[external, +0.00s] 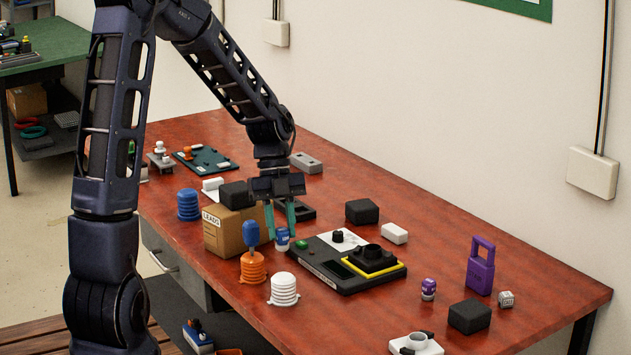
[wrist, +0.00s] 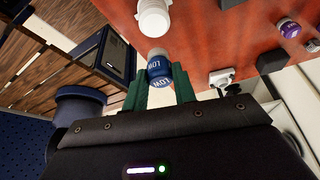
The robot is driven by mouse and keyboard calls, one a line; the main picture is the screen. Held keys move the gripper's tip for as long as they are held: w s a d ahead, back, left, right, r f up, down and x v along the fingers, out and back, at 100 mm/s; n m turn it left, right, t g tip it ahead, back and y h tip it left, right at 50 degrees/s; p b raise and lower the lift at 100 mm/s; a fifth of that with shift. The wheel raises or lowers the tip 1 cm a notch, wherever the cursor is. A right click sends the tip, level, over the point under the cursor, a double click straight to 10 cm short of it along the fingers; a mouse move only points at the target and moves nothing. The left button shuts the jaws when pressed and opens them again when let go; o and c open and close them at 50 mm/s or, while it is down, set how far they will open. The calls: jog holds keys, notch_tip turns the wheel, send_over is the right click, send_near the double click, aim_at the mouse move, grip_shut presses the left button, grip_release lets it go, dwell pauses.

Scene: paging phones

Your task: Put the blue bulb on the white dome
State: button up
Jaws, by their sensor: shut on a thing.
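My gripper (external: 283,236) points down over the table with its teal fingers shut on a small blue piece (external: 282,240) with a white band. In the wrist view this blue piece (wrist: 159,70) bears white lettering that reads LOW and sits between the fingertips. The white dome (external: 284,290), ribbed, stands upright on the table nearer the front edge, apart from the held piece. It also shows at the top of the wrist view (wrist: 154,18). Another blue, bulb-shaped piece (external: 251,233) appears to sit upright on the orange ribbed dome (external: 252,268), left of my gripper.
A cardboard box (external: 228,232) stands left of my gripper. A dark device with a yellow-edged part (external: 345,282) lies to the right. A blue ribbed dome (external: 188,205) stands farther left. A purple-and-white piece (external: 428,289) and black blocks are at the right. Table is free right of the white dome.

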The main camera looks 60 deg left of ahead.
jog(key=shift+f, duration=3.1)
jog(key=shift+f, duration=0.15)
jog(key=o, duration=1)
jog(key=shift+c, duration=0.2)
